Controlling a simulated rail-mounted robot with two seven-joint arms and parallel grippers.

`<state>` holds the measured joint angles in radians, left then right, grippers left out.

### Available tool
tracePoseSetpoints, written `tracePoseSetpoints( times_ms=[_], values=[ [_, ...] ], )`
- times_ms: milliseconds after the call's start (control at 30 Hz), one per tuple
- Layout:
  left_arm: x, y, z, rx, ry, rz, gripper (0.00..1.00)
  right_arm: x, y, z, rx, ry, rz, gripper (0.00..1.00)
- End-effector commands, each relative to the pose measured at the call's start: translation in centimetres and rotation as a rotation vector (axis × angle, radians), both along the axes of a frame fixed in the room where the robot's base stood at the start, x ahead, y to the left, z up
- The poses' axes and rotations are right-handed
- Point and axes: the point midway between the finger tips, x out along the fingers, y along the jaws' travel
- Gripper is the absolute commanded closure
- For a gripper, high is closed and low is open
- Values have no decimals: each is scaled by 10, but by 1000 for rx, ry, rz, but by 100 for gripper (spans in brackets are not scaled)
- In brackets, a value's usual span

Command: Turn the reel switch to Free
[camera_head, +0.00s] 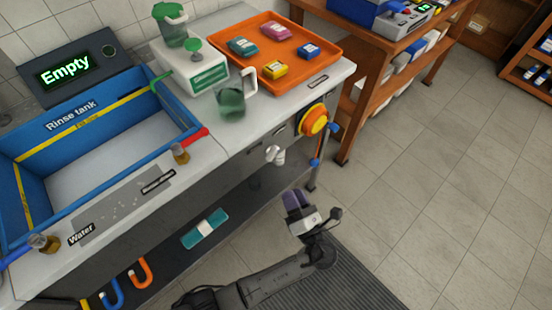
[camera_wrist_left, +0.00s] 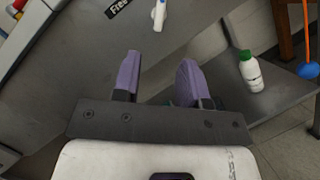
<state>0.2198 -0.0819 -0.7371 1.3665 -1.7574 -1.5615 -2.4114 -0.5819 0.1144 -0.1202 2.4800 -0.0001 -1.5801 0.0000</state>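The reel switch, a small white lever (camera_head: 275,155), is on the bench's grey front panel in the head view. It also shows at the top edge of the left wrist view (camera_wrist_left: 159,14), partly cut off. A black label reading "Free" (camera_wrist_left: 117,6) is left of it there. My left gripper (camera_head: 297,198) is in front of the bench, below and right of the switch in the head view. In the wrist view its purple fingers (camera_wrist_left: 160,62) are apart, with nothing between them, and the switch is beyond them, not touched. My right gripper is not in view.
An orange and yellow reel (camera_head: 314,120) is on the bench front, right of the switch. A white bottle with a green cap (camera_wrist_left: 250,72) stands on the lower shelf (camera_wrist_left: 285,100). An orange tray (camera_head: 325,72) is on the counter. The floor to the right is clear.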

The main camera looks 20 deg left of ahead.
Motion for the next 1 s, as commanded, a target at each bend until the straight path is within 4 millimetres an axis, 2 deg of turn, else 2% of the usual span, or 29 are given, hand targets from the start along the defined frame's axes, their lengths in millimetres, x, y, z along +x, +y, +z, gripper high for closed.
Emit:
tracePoseSetpoints(
  times_ms=[300, 500, 700, 1000],
  values=[
    [40, 44, 16, -1, -5, 2, 61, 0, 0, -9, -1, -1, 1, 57],
    [60, 65, 25, -2, -4, 0, 61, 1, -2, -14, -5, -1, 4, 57],
    [72, 78, 30, -3, -3, 0, 61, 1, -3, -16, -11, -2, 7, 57],
    [77, 84, 32, -2, -2, -1, 61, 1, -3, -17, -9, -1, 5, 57]
  ],
)
